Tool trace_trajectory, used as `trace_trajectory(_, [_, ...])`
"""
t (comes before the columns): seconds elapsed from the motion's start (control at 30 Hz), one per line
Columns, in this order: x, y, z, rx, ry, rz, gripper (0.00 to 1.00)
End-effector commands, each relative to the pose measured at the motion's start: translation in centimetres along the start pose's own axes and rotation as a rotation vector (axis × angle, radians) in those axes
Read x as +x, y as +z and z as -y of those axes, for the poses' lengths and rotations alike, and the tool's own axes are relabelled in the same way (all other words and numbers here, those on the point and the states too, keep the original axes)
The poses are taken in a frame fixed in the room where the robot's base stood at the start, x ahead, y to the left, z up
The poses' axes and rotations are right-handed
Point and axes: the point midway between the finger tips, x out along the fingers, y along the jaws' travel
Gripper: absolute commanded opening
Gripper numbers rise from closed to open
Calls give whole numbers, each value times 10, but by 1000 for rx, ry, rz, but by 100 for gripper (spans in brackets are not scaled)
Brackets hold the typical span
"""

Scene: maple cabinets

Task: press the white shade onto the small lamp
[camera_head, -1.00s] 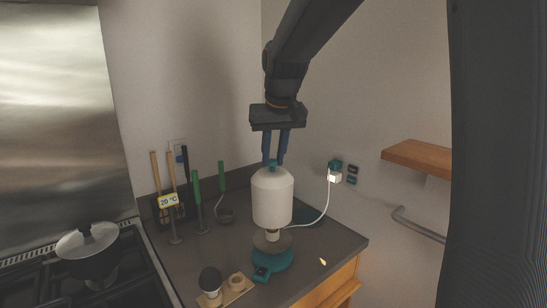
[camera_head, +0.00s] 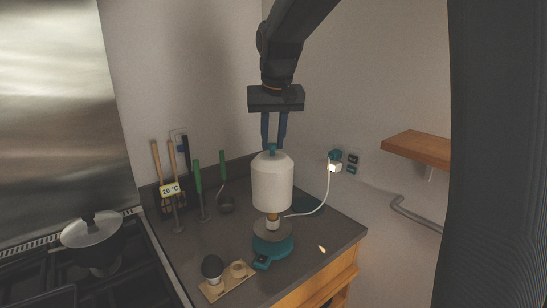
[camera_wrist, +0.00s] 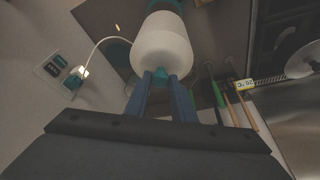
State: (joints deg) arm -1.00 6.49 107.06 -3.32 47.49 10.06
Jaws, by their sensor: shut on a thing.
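The white shade (camera_head: 272,182) is a rounded bottle-like shape with a small teal knob (camera_head: 272,149) on top. My gripper (camera_head: 273,145) points down, its blue fingers shut on the knob. The shade hangs upright above the small lamp, which has a round teal base (camera_head: 272,248), a grey disc and a short pale and brown neck. Part of the neck shows below the shade's rim; whether the rim touches it I cannot tell. In the wrist view the shade (camera_wrist: 163,45) is beyond the fingertips (camera_wrist: 160,78) and hides most of the lamp.
A white cord runs from the lamp to a wall plug (camera_head: 334,165). A wooden board (camera_head: 228,283) with a dark-topped item and a small cup stands in front. Utensils with a 20 °C label (camera_head: 170,189) are at the back left.

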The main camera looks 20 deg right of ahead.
Motion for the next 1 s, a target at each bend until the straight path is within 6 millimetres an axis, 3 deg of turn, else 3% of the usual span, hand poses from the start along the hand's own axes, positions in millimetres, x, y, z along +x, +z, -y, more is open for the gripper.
trace_trajectory(0.2, [-36, -13, 3, 203, 75, 2, 0])
trace_trajectory(0.4, [-56, -20, 3, 341, 126, -11, 0])
trace_trajectory(1.0, [-58, -22, 3, 382, 141, -17, 0])
